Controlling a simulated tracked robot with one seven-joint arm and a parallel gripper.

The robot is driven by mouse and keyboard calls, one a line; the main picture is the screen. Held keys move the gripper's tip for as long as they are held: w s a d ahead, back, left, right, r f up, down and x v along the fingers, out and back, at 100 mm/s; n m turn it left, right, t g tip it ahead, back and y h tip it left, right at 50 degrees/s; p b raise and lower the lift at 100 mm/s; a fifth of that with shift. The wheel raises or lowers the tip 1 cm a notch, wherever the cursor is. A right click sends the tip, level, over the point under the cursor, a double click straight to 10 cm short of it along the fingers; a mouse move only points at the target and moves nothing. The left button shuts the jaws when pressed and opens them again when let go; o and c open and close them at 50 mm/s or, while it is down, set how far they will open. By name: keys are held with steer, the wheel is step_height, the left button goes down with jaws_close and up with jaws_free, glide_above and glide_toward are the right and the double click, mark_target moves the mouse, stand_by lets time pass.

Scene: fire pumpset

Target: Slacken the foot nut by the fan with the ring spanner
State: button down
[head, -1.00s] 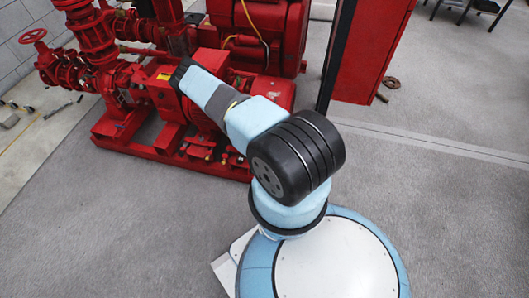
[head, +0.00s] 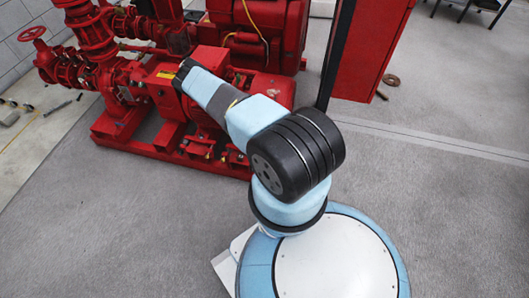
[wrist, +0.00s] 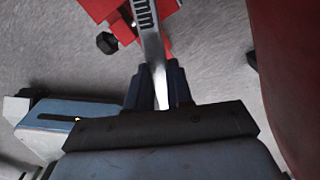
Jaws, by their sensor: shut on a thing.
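My gripper (wrist: 156,78) is shut on the silver ring spanner (wrist: 148,28), gripping its shank between two dark blue fingers. The spanner runs up out of the top of the wrist view, so its far end is hidden. A dark hex-shaped nut or bolt head (wrist: 107,43) shows left of the spanner, beside a red foot bracket (wrist: 122,28), apart from the visible shank. I cannot tell whether it is the foot nut by the fan. In the head view my arm covers the gripper and spanner in front of the red motor (head: 276,92).
A large red curved body (wrist: 290,60) stands close on the right in the wrist view, with a dark piece (wrist: 251,58) by its edge. The red pumpset base (head: 130,140) lies under the motor. A red cabinet (head: 370,50) stands right; open grey floor (head: 120,220) lies in front.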

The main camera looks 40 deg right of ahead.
steer(key=shift+f, duration=1.2)
steer(key=shift+a+m, duration=0.3)
steer(key=shift+a, duration=0.05)
stand_by(0.8)
steer(key=shift+s+r, duration=0.1)
steer(key=shift+r, duration=2.4)
steer(key=shift+a, duration=0.1)
